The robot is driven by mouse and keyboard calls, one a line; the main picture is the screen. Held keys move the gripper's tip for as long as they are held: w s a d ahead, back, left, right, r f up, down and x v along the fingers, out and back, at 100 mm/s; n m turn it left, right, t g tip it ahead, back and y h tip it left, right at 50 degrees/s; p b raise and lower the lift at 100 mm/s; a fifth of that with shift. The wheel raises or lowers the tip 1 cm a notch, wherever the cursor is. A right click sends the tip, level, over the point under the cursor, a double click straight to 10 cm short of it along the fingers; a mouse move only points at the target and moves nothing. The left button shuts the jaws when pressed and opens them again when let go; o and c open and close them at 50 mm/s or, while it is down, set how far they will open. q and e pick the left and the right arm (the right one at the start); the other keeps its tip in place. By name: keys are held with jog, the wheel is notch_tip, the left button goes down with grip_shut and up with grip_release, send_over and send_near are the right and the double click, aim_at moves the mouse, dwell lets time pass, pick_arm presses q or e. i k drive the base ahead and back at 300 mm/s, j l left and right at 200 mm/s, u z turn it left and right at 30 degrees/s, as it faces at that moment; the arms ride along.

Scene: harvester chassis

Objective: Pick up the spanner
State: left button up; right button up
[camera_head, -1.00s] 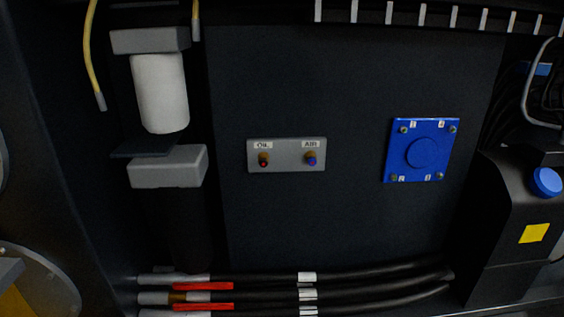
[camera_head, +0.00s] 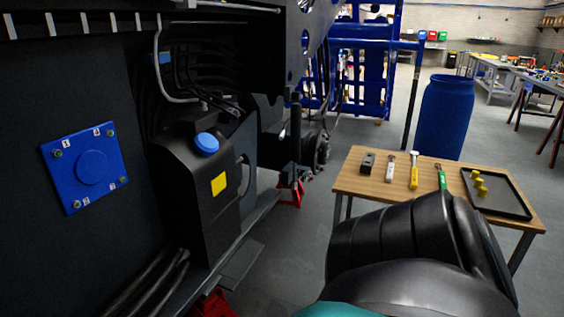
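A small wooden table (camera_head: 365,188) stands at the right in the head view with several hand tools on it. A silver tool with a pale end (camera_head: 391,168), a yellow-handled tool (camera_head: 413,172) and a green-handled tool (camera_head: 441,177) lie side by side. They are too small to tell for sure which one is the spanner. The lower end of the green tool is hidden behind my large black arm link in the foreground. Neither of my grippers is in view.
A dark block (camera_head: 368,163) and a black tray (camera_head: 508,196) with yellow pieces share the table. A blue barrel (camera_head: 443,117) stands behind it. The black tank (camera_head: 200,180) and blue plate (camera_head: 85,167) are at left. Grey floor is open between chassis and table.

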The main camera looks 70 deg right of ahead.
aim_at(390, 167)
jog(key=z, duration=2.9)
jog(key=i+l+z, duration=0.15)
jog(key=i, duration=0.4)
